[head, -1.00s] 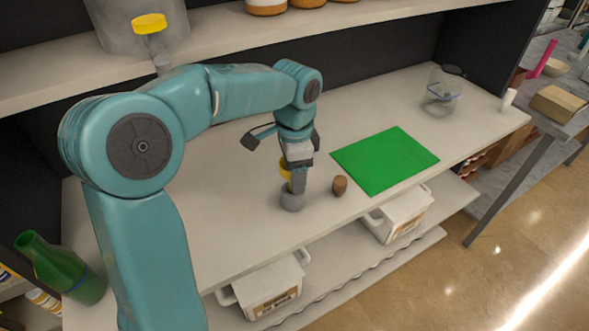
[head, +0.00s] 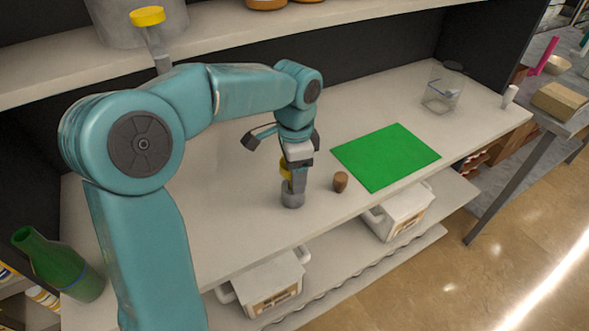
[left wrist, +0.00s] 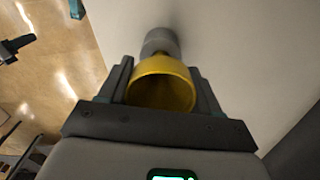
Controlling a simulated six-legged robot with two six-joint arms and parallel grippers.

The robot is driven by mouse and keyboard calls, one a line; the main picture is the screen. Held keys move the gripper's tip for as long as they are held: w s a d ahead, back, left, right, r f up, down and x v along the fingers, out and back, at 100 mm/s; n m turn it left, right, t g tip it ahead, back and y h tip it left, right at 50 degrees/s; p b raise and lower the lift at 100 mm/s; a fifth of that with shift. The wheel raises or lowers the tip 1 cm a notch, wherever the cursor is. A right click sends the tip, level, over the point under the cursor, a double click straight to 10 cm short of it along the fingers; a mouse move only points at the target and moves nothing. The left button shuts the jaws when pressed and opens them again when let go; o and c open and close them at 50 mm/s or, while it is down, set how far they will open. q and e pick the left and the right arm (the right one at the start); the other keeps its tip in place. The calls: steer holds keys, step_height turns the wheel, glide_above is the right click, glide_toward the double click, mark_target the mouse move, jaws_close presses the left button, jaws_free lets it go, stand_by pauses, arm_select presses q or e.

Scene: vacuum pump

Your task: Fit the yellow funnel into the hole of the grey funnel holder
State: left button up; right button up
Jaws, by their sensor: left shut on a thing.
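The yellow funnel (head: 286,168) is held by my left gripper (head: 297,180) just above the grey funnel holder (head: 292,199) near the table's front edge. The left wrist view shows the funnel's wide round mouth (left wrist: 162,88) between the two fingers of my left gripper (left wrist: 163,80), which is shut on it. The grey holder (left wrist: 160,42) shows directly beyond the funnel, in line with it. My right gripper is not in view.
A small brown object (head: 340,182) stands just right of the holder. A green mat (head: 386,157) lies further right, with a clear glass container (head: 442,92) behind it. White bins (head: 266,286) sit on the shelf below. The table left of the holder is clear.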

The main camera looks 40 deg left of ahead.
arm_select(q)
steer(key=shift+f, duration=0.25)
steer(key=shift+f+b, duration=0.35)
steer(key=shift+b, duration=0.05)
steer(key=shift+f, duration=0.35)
stand_by(0.5)
steer(key=o, duration=1.1)
steer(key=shift+r, duration=0.1)
step_height(320, 180, up, 16)
steer(key=p, duration=0.1)
steer(key=shift+r+p, duration=0.15)
steer(key=shift+p, duration=0.2)
